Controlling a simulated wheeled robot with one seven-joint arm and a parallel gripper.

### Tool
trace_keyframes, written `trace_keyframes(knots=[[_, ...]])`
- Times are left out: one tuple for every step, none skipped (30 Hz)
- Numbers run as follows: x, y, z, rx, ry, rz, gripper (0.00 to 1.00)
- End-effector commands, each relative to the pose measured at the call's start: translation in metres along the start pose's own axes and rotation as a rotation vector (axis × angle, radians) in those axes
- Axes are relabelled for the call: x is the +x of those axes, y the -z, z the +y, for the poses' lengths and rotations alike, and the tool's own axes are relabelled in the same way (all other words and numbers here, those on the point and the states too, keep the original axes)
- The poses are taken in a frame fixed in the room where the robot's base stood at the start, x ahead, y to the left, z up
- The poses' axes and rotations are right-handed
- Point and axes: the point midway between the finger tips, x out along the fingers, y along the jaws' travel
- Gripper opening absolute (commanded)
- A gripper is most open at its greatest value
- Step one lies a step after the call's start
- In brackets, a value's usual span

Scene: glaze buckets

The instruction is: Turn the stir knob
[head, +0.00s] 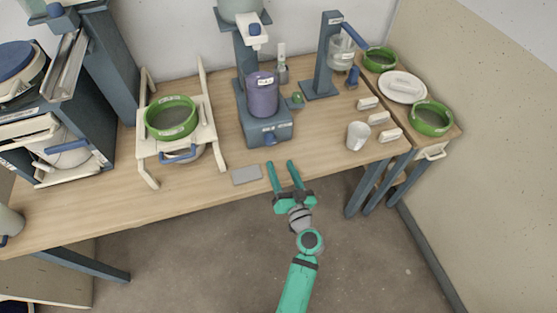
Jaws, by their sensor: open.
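My gripper (280,163) is teal and open, with its two fingers apart and empty. It points at the front edge of the wooden table, just in front of the blue-grey mixing stand (265,127). A small blue knob (271,139) sits low on the stand's front face, beyond the fingertips and apart from them. A white label is just above this knob, too small to read. A purple container (262,95) stands upright on the stand. A green knob-like piece (297,99) is at the stand's right. I cannot tell for sure which one is the stir knob.
A grey plate (246,175) lies on the wooden table (205,195), left of my gripper. A cream rack (147,152) holds a green-rimmed sieve (171,114) at left. A white cup (358,136) and several white blocks are at right. A second blue-grey stand (323,75) is behind them.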

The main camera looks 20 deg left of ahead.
Motion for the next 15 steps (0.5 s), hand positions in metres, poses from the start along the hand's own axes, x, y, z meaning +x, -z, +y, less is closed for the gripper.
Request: trace_keyframes(knots=[[-0.0029, 0.0, 0.0001, 0.0, -0.001, 0.0, 0.51], [-0.004, 0.0001, 0.0002, -0.001, -0.001, 0.0, 0.51], [-0.0049, 0.0002, 0.0003, -0.001, -0.001, 0.0, 0.51], [-0.0053, 0.0003, 0.0004, -0.001, -0.001, 0.0, 0.51], [-0.0055, 0.0004, 0.0004, -0.001, -0.001, 0.001, 0.51], [-0.0056, 0.0004, 0.0005, -0.001, -0.001, 0.001, 0.51], [-0.0055, 0.0004, 0.0005, -0.001, -0.001, 0.001, 0.51], [-0.0055, 0.0005, 0.0006, -0.001, -0.001, 0.001, 0.51], [-0.0054, 0.0005, 0.0007, -0.001, -0.002, 0.001, 0.51], [-0.0054, 0.0005, 0.0007, -0.001, -0.002, 0.001, 0.51], [-0.0054, 0.0005, 0.0008, -0.001, -0.002, 0.001, 0.51], [-0.0053, 0.0004, 0.0007, -0.005, -0.002, 0.001, 0.51], [-0.0052, 0.0003, 0.0004, -0.015, -0.002, 0.001, 0.51], [-0.0051, 0.0002, 0.0002, -0.03, -0.004, 0.0, 0.51], [-0.0049, -0.0001, -0.0002, -0.065, -0.007, 0.0, 0.51]])
